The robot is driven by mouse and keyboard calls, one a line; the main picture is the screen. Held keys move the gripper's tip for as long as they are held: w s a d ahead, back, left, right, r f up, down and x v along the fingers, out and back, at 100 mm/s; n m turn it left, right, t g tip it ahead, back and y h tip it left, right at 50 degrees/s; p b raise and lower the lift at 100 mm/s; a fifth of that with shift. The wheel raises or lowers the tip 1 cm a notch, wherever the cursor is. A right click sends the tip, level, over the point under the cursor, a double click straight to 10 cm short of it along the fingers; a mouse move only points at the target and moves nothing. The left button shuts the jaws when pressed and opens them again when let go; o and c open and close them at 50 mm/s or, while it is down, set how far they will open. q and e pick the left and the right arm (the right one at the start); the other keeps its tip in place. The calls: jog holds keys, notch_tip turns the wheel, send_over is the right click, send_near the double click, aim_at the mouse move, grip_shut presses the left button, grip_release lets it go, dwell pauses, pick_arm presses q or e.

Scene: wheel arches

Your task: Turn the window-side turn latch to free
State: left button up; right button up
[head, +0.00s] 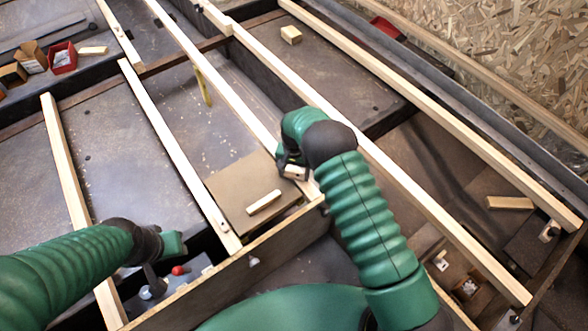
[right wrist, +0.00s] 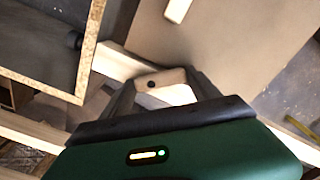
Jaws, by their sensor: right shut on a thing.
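A small pale wooden turn latch (right wrist: 172,82) with a dark pivot screw sits between the dark fingers of my right gripper (right wrist: 160,92). In the head view, my right gripper (head: 293,174) is shut on this latch (head: 296,172) at the edge of a brown panel (head: 228,186). The panel also shows in the wrist view (right wrist: 235,45), right beside the latch; whether the latch overlaps it I cannot tell. A pale wooden strip (head: 263,202) lies on the panel. My left gripper (head: 180,244) hangs at lower left, apart from the panel; its fingers are not clear.
Long pale wooden battens (head: 170,150) run across the dark floor on both sides of the panel. A dark-faced wooden board (head: 230,272) stands just in front. A red-tipped part (head: 179,270) sits below my left gripper. Small bins (head: 62,57) stand at far left.

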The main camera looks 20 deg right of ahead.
aim_at(295, 172)
jog(key=m, duration=0.1)
jog(key=m+p, duration=0.1)
jog(key=m, duration=0.1)
jog(key=shift+w+d+r+m, duration=0.1)
jog(key=shift+w+d+m, duration=0.1)
jog(key=shift+m, duration=0.1)
jog(key=shift+w+d+m+p, duration=0.15)
jog(key=shift+m+p, duration=0.35)
jog(key=shift+m, duration=1.5)
jog(key=o, duration=1.4)
notch_tip(295, 172, up, 17)
jog(key=p, duration=0.4)
jog(key=shift+f+p, duration=0.2)
jog(key=shift+p, duration=0.2)
